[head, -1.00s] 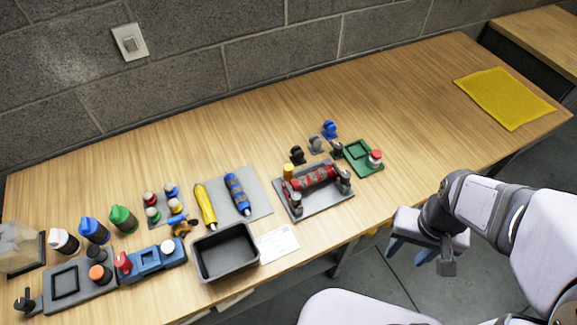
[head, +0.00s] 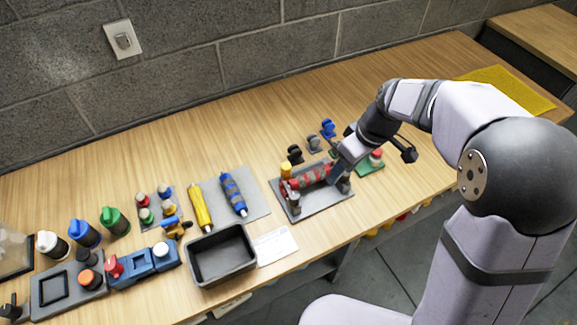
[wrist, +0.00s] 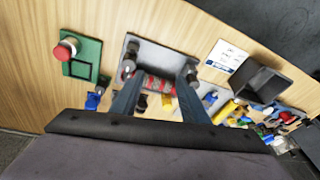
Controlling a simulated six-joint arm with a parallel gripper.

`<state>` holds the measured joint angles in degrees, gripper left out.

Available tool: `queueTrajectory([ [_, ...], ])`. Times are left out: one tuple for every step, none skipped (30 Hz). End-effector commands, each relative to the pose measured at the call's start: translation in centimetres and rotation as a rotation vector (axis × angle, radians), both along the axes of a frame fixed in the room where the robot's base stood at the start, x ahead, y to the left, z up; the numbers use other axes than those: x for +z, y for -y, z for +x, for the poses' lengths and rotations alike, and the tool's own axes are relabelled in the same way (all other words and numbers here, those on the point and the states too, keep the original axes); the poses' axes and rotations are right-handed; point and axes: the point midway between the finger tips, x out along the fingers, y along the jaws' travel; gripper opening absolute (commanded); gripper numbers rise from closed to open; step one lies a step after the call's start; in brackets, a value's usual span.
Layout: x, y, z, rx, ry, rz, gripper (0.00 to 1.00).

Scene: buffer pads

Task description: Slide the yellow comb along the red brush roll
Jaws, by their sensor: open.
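The red brush roll (head: 312,178) with dark bands lies across a grey tray (head: 318,203) between metal end posts. The small yellow comb (head: 286,170) stands at the roll's left end in the head view. My gripper (head: 335,176) is over the right part of the tray and hides that end of the roll. In the wrist view, my open gripper (wrist: 161,74) has its two fingers spread, with the red roll (wrist: 158,84) showing between them. I cannot tell whether the fingers touch anything. They appear empty.
A green pad (head: 368,167) with a red button is right of the tray. Small black, grey and blue stands (head: 327,128) are behind it. A black bin (head: 222,255), white card (head: 275,246), yellow and blue rolls (head: 234,195) are left.

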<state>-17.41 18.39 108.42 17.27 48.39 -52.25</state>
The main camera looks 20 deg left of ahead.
Motion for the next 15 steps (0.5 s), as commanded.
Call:
queueTrajectory([
  [-0.8, -2.6, 1.0, 0.104, 0.020, 0.024, 0.41],
  [-0.9, -3.8, 1.4, 0.161, 0.034, 0.038, 0.41],
  [-1.0, -5.4, 2.0, 0.231, 0.052, 0.057, 0.41],
  [-1.1, -6.5, 2.3, 0.278, 0.065, 0.069, 0.41],
  [-1.1, -7.5, 2.6, 0.323, 0.078, 0.081, 0.41],
  [-1.2, -8.7, 2.9, 0.373, 0.091, 0.094, 0.41],
  [-1.2, -9.5, 3.0, 0.406, 0.101, 0.103, 0.41],
  [-1.3, -10.1, 3.1, 0.435, 0.109, 0.112, 0.41],
  [-1.3, -10.8, 3.3, 0.466, 0.120, 0.119, 0.41],
  [-1.3, -11.3, 3.4, 0.485, 0.126, 0.124, 0.41],
  [-1.3, -11.6, 3.4, 0.500, 0.131, 0.128, 0.41],
  [-1.3, -11.9, 3.5, 0.515, 0.136, 0.133, 0.41],
  [-1.3, -12.1, 3.5, 0.522, 0.138, 0.135, 0.41],
  [-1.2, -12.2, 3.5, 0.526, 0.139, 0.136, 0.41],
  [-1.2, -12.2, 3.5, 0.528, 0.140, 0.137, 0.41],
])
